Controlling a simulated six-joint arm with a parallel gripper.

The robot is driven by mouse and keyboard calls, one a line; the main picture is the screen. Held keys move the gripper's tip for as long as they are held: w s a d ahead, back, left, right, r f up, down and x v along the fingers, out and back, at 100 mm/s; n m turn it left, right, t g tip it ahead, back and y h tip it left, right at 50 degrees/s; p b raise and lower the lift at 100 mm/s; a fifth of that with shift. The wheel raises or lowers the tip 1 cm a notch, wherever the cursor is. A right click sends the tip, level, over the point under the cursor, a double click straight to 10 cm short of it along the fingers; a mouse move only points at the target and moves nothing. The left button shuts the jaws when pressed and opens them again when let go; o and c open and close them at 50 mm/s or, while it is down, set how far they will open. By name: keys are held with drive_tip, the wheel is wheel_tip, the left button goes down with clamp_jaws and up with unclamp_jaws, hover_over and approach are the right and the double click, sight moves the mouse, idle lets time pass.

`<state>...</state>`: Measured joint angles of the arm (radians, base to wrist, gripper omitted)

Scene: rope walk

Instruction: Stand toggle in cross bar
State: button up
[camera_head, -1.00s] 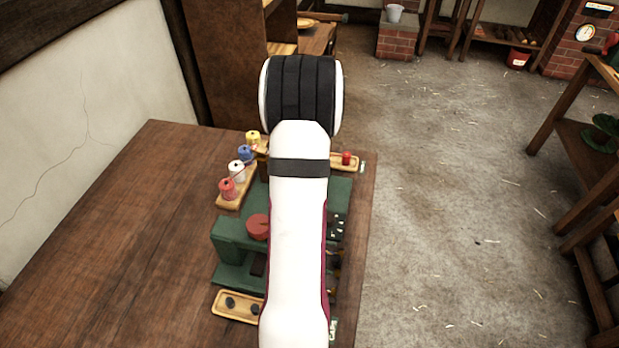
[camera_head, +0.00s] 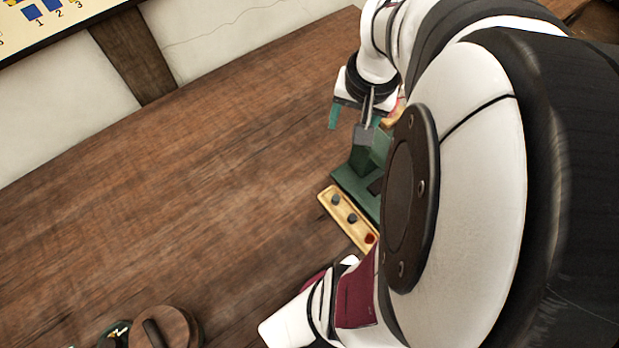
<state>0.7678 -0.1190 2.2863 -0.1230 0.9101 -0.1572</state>
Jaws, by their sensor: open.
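My gripper (camera_head: 350,122) is in the upper middle of the head view, pointing down with its fingers apart. It is at the upper left end of the green machine (camera_head: 366,160), and I cannot tell whether it touches it. A pale wooden tray (camera_head: 357,232) by the machine holds dark pieces (camera_head: 351,218) and a red piece (camera_head: 371,238). I cannot tell whether one of these is the toggle. I cannot make out the cross bar. My arm hides most of the machine.
The brown wooden table (camera_head: 180,170) is bare to the left of the machine. A round brown wooden object (camera_head: 180,325) lies at the lower left edge of the view. A wall with a number chart (camera_head: 50,18) is behind the table.

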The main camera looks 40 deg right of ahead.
drive_tip(key=s+a+n+g+y, duration=0.1)
drive_tip(key=s+a+n, duration=0.3)
drive_tip(key=a, duration=0.7)
drive_tip(key=s+a+n+g+y, duration=0.15)
drive_tip(key=s+a, duration=0.35)
drive_tip(key=a, duration=0.6)
drive_tip(key=shift+r, duration=3)
drive_tip(key=shift+m, duration=0.25)
wheel_tip(320, 180, down, 5)
drive_tip(key=shift+f, duration=0.1)
